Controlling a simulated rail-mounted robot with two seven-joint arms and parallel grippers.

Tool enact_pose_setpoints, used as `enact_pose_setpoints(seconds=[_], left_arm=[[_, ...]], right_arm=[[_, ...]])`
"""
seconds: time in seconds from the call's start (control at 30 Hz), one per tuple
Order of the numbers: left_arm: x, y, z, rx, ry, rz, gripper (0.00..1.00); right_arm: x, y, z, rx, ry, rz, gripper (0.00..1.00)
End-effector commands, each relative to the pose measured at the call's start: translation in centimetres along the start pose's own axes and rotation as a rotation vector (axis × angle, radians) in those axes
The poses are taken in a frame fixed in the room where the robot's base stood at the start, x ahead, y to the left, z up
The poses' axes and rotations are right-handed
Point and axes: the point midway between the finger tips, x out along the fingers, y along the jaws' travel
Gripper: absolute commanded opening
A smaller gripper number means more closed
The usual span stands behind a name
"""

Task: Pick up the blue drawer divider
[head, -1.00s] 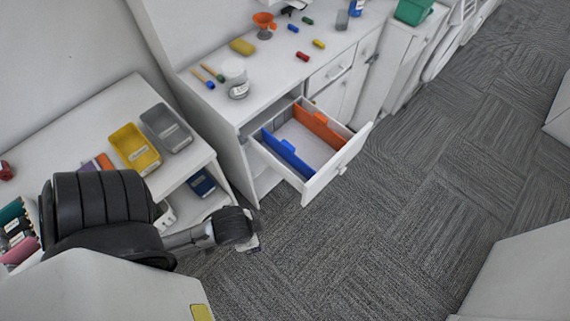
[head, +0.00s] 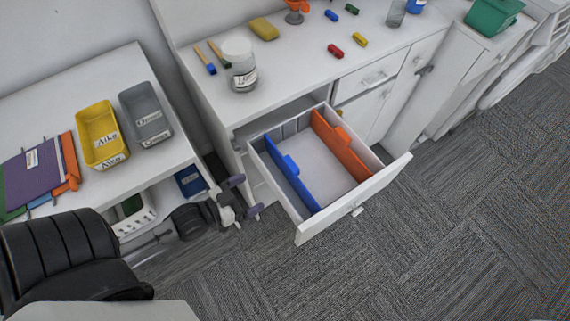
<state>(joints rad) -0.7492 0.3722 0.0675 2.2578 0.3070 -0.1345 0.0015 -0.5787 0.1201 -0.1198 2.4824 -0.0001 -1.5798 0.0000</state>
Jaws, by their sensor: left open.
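The blue drawer divider (head: 290,175) stands upright in the open drawer (head: 385,181), toward its left side. It has a raised tab in the middle of its top edge. An orange divider (head: 341,147) stands on the drawer's right side, apart from the blue one. My left gripper (head: 246,196) is open and empty, just left of the drawer's left wall and touching neither divider. My right gripper is not in view.
The counter above the drawer holds a jar (head: 240,64), a yellow sponge (head: 264,29) and small coloured blocks. A lower table at left has a yellow bin (head: 101,134), a grey bin (head: 146,115) and folders (head: 39,172). Carpet is clear at right.

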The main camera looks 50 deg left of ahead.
Motion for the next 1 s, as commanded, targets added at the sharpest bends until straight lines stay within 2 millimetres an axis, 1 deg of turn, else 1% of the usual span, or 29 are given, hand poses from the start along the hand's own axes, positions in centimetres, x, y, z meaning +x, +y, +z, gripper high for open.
enact_pose_setpoints(seconds=[0.03, 0.1, 0.27, 0.37, 0.6, 0.7, 0.83, 1.0], left_arm=[[0.0, 0.0, -0.9, -0.005, 0.056, 0.001, 0.94], [-0.1, 0.0, -1.9, -0.009, 0.120, 0.001, 0.94], [0.0, 0.0, -3.3, -0.010, 0.202, 0.001, 0.94], [0.9, 0.0, -3.8, -0.010, 0.219, 0.000, 0.94], [4.9, 0.0, -4.7, -0.010, 0.219, 0.000, 0.94], [6.2, 0.0, -4.9, -0.011, 0.218, 0.001, 0.94], [7.4, 0.1, -5.2, -0.011, 0.216, 0.001, 0.94], [8.1, 0.1, -5.3, -0.010, 0.213, 0.001, 0.94]], right_arm=[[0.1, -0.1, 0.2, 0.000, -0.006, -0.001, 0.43], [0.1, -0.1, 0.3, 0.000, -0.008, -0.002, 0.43], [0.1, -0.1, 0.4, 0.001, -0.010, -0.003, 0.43], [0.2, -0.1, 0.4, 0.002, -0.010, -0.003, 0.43], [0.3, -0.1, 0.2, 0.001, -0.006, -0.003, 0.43], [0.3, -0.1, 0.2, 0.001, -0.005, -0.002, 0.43], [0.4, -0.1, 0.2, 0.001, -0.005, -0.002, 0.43], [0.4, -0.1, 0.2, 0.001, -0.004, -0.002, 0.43]])
